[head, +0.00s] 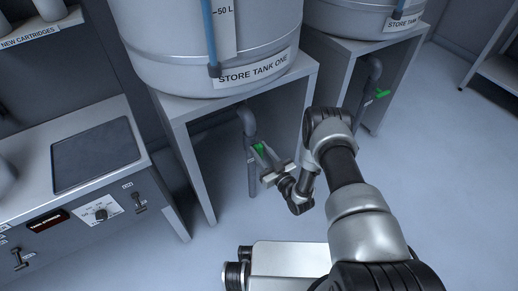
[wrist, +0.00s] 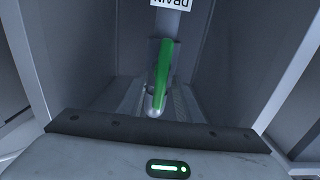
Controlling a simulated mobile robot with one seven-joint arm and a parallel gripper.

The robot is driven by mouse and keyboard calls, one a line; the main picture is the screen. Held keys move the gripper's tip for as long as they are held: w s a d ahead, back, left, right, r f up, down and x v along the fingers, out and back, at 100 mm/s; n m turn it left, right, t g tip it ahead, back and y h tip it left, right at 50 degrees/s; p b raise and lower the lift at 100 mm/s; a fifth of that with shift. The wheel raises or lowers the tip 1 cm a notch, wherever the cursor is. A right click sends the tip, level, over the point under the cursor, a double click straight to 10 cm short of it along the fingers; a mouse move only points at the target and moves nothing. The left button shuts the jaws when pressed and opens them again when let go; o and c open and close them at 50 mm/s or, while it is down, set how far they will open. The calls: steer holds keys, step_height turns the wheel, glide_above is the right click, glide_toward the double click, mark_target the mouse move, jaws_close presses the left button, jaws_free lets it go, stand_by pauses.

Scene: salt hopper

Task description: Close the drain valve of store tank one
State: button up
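Store tank one (head: 225,40) is a large grey tank on a stand, with its name on a white label. Its drain pipe (head: 248,122) comes down under the stand. A green valve lever (head: 260,149) is on this pipe, with my gripper (head: 266,165) right at it. In the wrist view the green lever (wrist: 163,62) lies roughly in line with the pipe, below a DRAIN tag (wrist: 172,4). The lever's near end is between or just beyond my finger pads; contact cannot be made out. The fingers look apart in the head view.
Store tank two (head: 370,18) stands to the right, with its own green drain lever (head: 382,93) set across its pipe. The stand's front legs (head: 192,165) flank the valve. A control counter (head: 90,170) is on the left. The floor (head: 440,190) at right is clear.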

jaws_close()
steer(key=shift+m, duration=0.3)
steer(key=m, duration=0.3)
steer(key=shift+w+d, duration=0.15)
steer(key=shift+d, duration=0.15)
steer(key=shift+w+d+f+m, duration=0.1)
steer(key=shift+f+m, duration=0.15)
steer(key=shift+m, duration=2.05)
steer(key=shift+w+d+f+m, duration=0.1)
steer(key=shift+f+m, duration=0.1)
steer(key=shift+m, duration=2.1)
steer(key=shift+w+d+f+m, duration=0.1)
steer(key=shift+f+m, duration=0.15)
steer(key=shift+m, duration=2.05)
